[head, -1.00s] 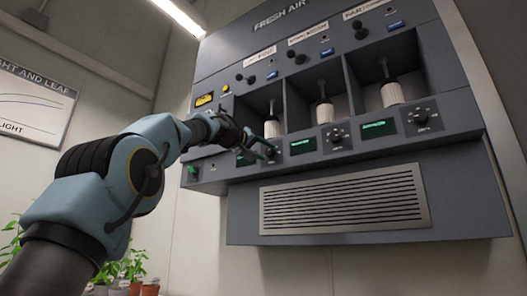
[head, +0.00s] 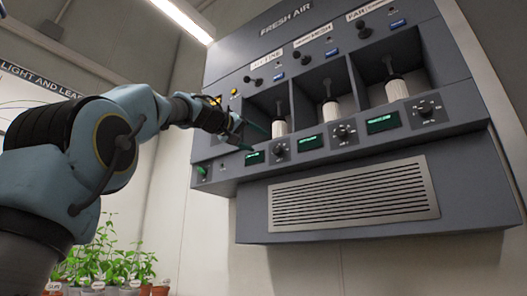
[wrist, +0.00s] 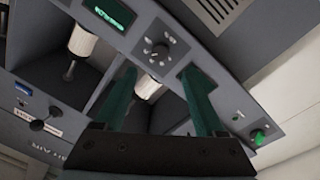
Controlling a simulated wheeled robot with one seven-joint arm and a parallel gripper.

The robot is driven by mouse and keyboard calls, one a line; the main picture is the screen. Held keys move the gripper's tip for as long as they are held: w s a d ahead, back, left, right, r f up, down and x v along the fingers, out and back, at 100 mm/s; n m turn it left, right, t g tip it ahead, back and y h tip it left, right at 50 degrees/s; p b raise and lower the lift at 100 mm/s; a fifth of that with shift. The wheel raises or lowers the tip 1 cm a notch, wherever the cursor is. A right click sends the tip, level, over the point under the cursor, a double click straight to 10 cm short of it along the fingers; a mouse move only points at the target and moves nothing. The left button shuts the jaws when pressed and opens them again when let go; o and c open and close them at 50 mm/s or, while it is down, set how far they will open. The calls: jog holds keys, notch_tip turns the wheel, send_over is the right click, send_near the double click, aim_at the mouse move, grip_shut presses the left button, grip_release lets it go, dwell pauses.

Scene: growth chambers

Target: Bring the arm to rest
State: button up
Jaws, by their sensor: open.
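My arm reaches up from the lower left in the head view. My gripper (head: 248,137) is in front of the left end of the grey "FRESH AIR" panel (head: 340,165). In the wrist view its two dark green fingers (wrist: 160,95) are spread apart with nothing between them. Beyond them the wrist view shows a black dial (wrist: 160,52) and a white cylinder in a bay. In the head view the gripper partly covers the left part of the panel. I cannot tell its exact distance from the panel.
The panel holds three bays with white cylinders, such as the middle one (head: 331,111), dials and green displays (head: 383,122). A green knob (head: 201,171) sits at its lower left. A vent grille (head: 352,195) is below. Potted plants (head: 105,262) stand at the lower left.

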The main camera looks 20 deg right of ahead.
jog(key=shift+v, duration=0.8)
